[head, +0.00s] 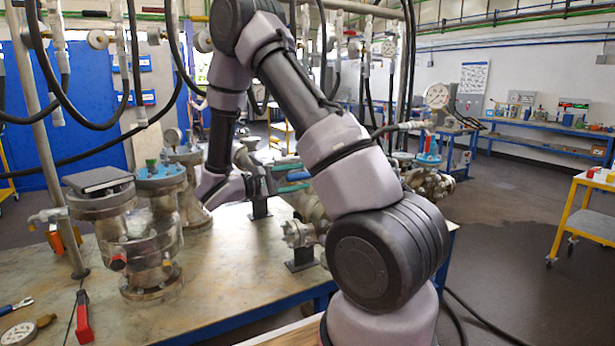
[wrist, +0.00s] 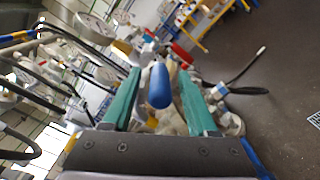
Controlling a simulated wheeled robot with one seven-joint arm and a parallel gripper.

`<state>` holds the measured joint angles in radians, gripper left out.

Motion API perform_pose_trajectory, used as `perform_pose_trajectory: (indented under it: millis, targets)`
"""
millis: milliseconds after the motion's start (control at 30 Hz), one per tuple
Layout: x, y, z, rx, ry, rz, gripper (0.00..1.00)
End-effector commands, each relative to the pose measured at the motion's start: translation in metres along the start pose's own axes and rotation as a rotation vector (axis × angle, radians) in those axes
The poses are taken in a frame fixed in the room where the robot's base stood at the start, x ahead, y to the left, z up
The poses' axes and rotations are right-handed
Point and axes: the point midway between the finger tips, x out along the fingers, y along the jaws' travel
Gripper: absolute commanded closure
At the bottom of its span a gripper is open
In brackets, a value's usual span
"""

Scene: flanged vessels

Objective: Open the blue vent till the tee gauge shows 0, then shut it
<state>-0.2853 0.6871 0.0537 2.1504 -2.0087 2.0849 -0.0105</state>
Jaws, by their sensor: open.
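The blue vent handle (wrist: 160,85) shows in the wrist view, between the two teal fingers of my open gripper (wrist: 160,95). I cannot tell whether the fingers touch it. In the head view my gripper (head: 291,181) is low over the bench, with its fingertips and the vent hidden behind my arm. A round white-faced gauge (head: 437,95) stands right of my arm in the head view, probably the tee gauge. A gauge face (wrist: 95,28) also shows at upper left in the wrist view. Its needle is too small to read.
A large flanged vessel (head: 130,240) stands on the bench (head: 215,285) at left. Black hoses hang above. A yellow cart (head: 580,215) stands right, with open floor before it.

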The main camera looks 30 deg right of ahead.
Motion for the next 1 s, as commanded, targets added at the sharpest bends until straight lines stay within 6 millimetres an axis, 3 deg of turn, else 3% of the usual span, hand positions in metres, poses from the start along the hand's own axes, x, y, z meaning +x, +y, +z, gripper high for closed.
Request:
perform_pose_trajectory:
  millis: [200, 600, 700, 767, 1000]
  targets:
    - [0.03, 0.0, 0.0, 0.001, -0.001, -0.002, 0.41]
    - [0.037, 0.0, 0.0, 0.0, 0.001, 0.0, 0.41]
    - [0.037, 0.0, 0.0, 0.0, 0.001, 0.0, 0.8]
    - [0.037, 0.0, 0.0, 0.0, 0.001, -0.001, 1.0]
    - [0.036, -0.001, 0.0, -0.003, 0.001, -0.002, 1.0]
